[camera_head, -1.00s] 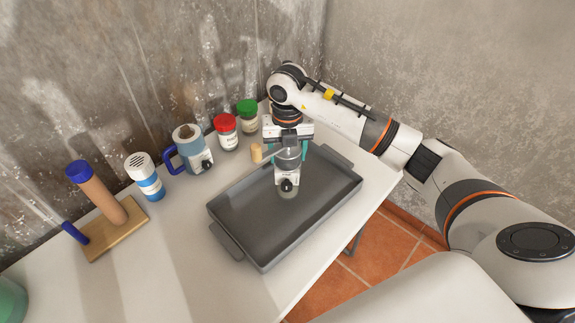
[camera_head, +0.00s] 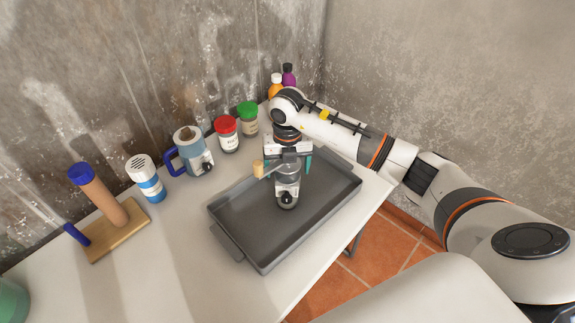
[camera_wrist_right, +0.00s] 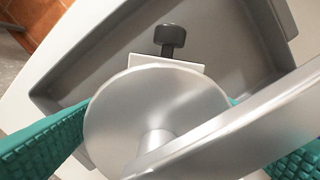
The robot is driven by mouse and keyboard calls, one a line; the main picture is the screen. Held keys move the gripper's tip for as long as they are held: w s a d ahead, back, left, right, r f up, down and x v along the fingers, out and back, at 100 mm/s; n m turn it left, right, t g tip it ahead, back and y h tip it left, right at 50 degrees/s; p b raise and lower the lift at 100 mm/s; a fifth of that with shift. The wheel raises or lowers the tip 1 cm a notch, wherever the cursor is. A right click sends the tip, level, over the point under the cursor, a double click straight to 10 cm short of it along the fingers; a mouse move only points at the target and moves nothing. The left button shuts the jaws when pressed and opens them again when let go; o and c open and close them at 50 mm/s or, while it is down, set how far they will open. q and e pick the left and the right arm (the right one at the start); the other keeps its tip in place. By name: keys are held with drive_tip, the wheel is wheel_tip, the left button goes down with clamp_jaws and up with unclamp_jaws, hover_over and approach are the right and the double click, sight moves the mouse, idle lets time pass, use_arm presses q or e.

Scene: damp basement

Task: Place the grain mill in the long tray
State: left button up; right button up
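The grain mill (camera_head: 287,188) is grey, with a round metal top, a crank ending in a pale wooden knob (camera_head: 258,168), and a black knob low on its front. It is upright over the middle of the long grey tray (camera_head: 240,232); I cannot tell whether its base touches the floor. My right gripper (camera_head: 288,163) points down from above, teal fingers on either side of the mill's upper part. In the right wrist view the mill's round top (camera_wrist_right: 155,115) lies between the fingers, and the crank crosses it. My left gripper is out of view.
Left of the tray along the wall stand a blue-handled grey vessel (camera_head: 192,152), a red-lidded jar (camera_head: 227,134), a green-lidded jar (camera_head: 248,118), a blue-white shaker (camera_head: 147,178) and a wooden stand with a blue-topped post (camera_head: 103,200). Bottles (camera_head: 288,76) stand at the back corner. The tray's near end is empty.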

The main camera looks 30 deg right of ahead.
drive_tip(key=shift+r, duration=0.25)
drive_tip(key=shift+w+r, duration=0.1)
drive_tip(key=shift+r, duration=0.25)
wheel_tip(320, 180, up, 10)
drive_tip(key=shift+f+b, duration=0.2)
drive_tip(key=shift+b, duration=0.95)
drive_tip(key=shift+r, duration=0.75)
